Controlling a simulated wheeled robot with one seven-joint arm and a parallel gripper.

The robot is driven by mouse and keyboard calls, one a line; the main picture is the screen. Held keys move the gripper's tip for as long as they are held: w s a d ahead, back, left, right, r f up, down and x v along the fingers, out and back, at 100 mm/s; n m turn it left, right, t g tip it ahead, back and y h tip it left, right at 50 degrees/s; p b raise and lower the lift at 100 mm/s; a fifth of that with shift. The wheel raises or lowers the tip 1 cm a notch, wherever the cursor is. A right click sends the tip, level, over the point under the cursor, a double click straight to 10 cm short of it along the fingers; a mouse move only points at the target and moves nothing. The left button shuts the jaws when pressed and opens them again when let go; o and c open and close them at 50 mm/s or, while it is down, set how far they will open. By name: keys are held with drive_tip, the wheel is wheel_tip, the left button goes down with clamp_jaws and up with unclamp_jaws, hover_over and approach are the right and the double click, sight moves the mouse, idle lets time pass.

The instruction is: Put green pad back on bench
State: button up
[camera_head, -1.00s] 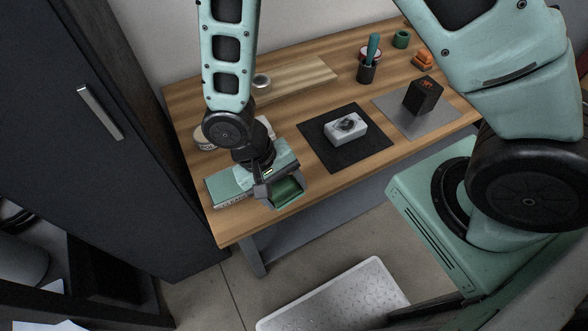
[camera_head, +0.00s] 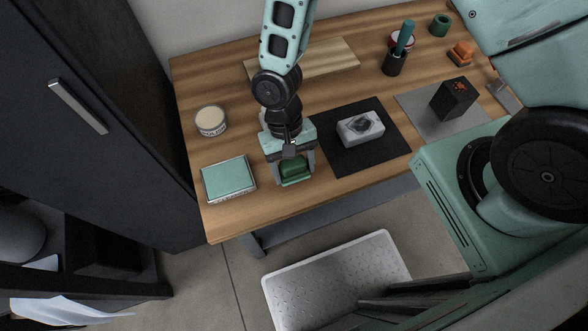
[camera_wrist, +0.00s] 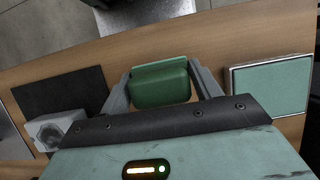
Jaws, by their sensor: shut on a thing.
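The green pad (camera_head: 295,170) is a small dark green block with a lighter green face. My gripper (camera_head: 294,176) is shut on it, one finger on each side, over the front part of the wooden bench (camera_head: 335,184). In the wrist view the green pad (camera_wrist: 160,84) sits between the two fingers of my gripper (camera_wrist: 163,88), with bench wood around it. I cannot tell whether the pad touches the bench top. It is between the pale green-topped box and the black mat.
The green-topped box (camera_head: 229,181) lies left of my gripper and a round tin (camera_head: 211,121) stands behind it. A black mat (camera_head: 335,161) with a white box (camera_head: 361,128) lies to the right. A black box (camera_head: 453,98) stands on a grey mat (camera_head: 414,111).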

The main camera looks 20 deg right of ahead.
drive_tip(key=shift+f, duration=1.5)
drive_tip(key=o, duration=1)
drive_tip(key=shift+c, duration=0.2)
drive_tip(key=shift+r, duration=0.1)
drive_tip(key=v, duration=1.2)
wheel_tip(320, 180, up, 11)
drive_tip(key=n+t, duration=0.2)
drive_tip(key=n, duration=0.2)
hover_over(293, 173)
drive_tip(key=w+d, duration=0.1)
drive_tip(key=w, duration=0.2)
drive_tip(key=s+d+r+n+t, duration=0.2)
drive_tip(key=s+r+n, duration=0.1)
drive_tip(key=s+r, duration=0.4)
drive_tip(key=shift+s+d+r+n+t+y+b, duration=0.25)
drive_tip(key=shift+r+n+t+y+b, duration=0.1)
drive_tip(key=shift+r, duration=0.35)
